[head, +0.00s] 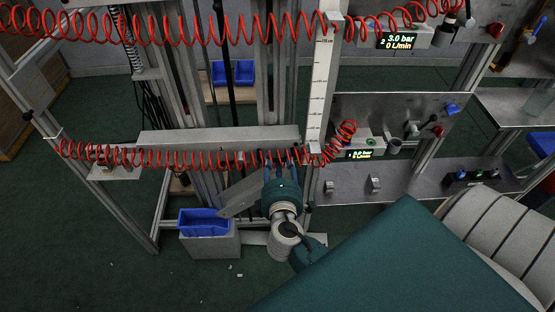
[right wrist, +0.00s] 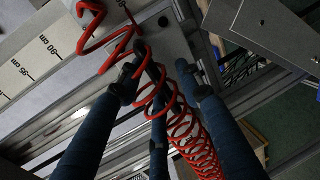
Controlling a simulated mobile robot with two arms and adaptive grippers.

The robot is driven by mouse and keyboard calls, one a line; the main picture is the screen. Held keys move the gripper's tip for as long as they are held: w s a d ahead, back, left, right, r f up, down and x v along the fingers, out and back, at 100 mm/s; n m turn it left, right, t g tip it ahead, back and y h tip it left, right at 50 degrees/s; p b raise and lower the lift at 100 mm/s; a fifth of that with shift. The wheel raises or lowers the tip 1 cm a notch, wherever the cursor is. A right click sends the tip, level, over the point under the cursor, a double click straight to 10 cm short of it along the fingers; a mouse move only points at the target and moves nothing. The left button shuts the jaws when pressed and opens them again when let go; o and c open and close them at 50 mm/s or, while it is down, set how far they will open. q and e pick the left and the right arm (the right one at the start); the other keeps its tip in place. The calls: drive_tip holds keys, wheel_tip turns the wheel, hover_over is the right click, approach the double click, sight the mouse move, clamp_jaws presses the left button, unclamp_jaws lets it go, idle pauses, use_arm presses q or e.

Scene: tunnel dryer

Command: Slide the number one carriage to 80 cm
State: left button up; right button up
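A pale vertical scale (head: 318,90) with centimetre marks stands right of centre in the head view. The wrist view shows its 80, 90 and 95 cm marks (right wrist: 42,47). A long grey horizontal beam (head: 220,140) ends beside the scale's lower part. I cannot read a carriage number on it. A grey plate (right wrist: 165,22) shows near the 80 cm mark in the wrist view. My right gripper (head: 283,158) is at the beam's right end, with its blue fingers (right wrist: 160,78) spread around a red coiled hose. Whether it touches the beam is hidden. My left gripper is not in view.
A red coiled hose (head: 180,158) runs along the lower beam, and another (head: 130,30) crosses above. Panels with displays (head: 398,41) and knobs stand at the right. A blue bin (head: 203,222) sits low at left.

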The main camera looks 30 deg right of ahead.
drive_tip(key=v, duration=1.1)
drive_tip(key=shift+s+a, duration=0.2)
drive_tip(key=s+a+f+g+y, duration=0.2)
drive_tip(key=s+f, duration=0.1)
drive_tip(key=f, duration=0.8)
drive_tip(key=s+a+f+m+g+y, duration=0.15)
drive_tip(key=s+f, duration=0.25)
drive_tip(key=f, duration=0.7)
drive_tip(key=s+a+f+n+g+y, duration=0.1)
drive_tip(key=s+a+f+g+y, duration=0.15)
drive_tip(key=f, duration=0.95)
drive_tip(key=s+d+f+m+g+y, duration=0.1)
drive_tip(key=s+f+m+g, duration=0.2)
drive_tip(key=s+f, duration=0.5)
drive_tip(key=s+d+f+m+g+y, duration=0.1)
drive_tip(key=s+f+m, duration=0.5)
drive_tip(key=s, duration=1)
wheel_tip(320, 180, down, 3)
drive_tip(key=shift+d+g, duration=0.5)
drive_tip(key=shift+g, duration=0.6)
drive_tip(key=shift+s, duration=0.15)
